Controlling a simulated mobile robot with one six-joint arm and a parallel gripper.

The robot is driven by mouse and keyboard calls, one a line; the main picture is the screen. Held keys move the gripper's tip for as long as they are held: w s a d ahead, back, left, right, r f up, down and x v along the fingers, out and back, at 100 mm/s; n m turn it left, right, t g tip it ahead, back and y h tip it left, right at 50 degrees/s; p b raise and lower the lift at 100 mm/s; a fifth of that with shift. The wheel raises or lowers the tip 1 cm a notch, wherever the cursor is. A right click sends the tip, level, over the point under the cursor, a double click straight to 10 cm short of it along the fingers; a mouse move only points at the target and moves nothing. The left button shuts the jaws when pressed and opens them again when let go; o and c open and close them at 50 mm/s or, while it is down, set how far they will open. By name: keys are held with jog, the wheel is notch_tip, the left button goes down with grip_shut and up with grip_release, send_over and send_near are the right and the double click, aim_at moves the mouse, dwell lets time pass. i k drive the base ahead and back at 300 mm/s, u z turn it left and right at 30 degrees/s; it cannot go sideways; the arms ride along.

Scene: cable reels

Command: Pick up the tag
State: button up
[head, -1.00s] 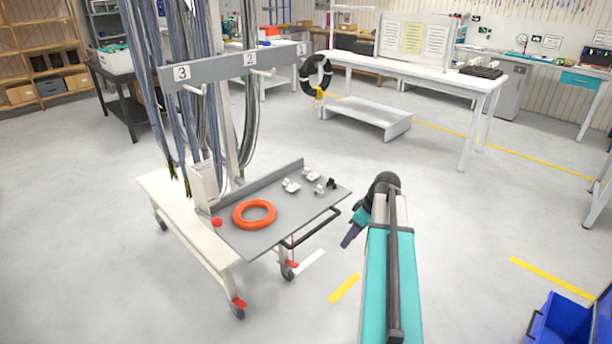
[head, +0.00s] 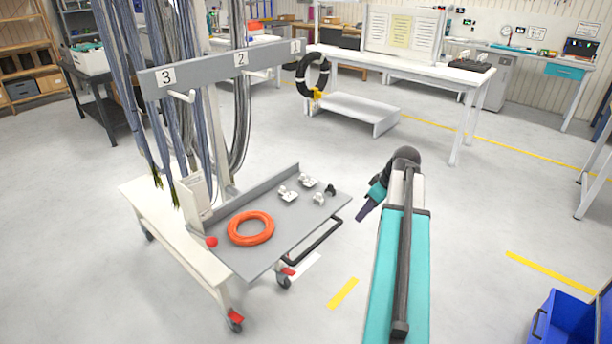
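I see no thing that I can name as the tag for sure. A small yellow piece (head: 318,94) at the bottom of the black cable coil (head: 325,78) may be it. The coil hangs at the end of the rack bar marked 1. Number plates 3, 2 and 1 are on the grey bar (head: 215,67). My gripper (head: 366,210) is at the end of my arm, to the right of the cart and well apart from the coil and the tray. It is small and seen from behind, so I cannot tell whether it is open or shut.
The cart's grey tray (head: 255,262) holds an orange ring (head: 251,228) and several small metal parts (head: 288,194). Cables hang on the left. A low white step (head: 350,110) stands by the white table (head: 400,68). A blue bin (head: 562,322) is at lower right. Floor between is clear.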

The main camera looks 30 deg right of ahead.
aim_at(310, 182)
jog(key=i, duration=1.1)
jog(key=u, duration=0.05)
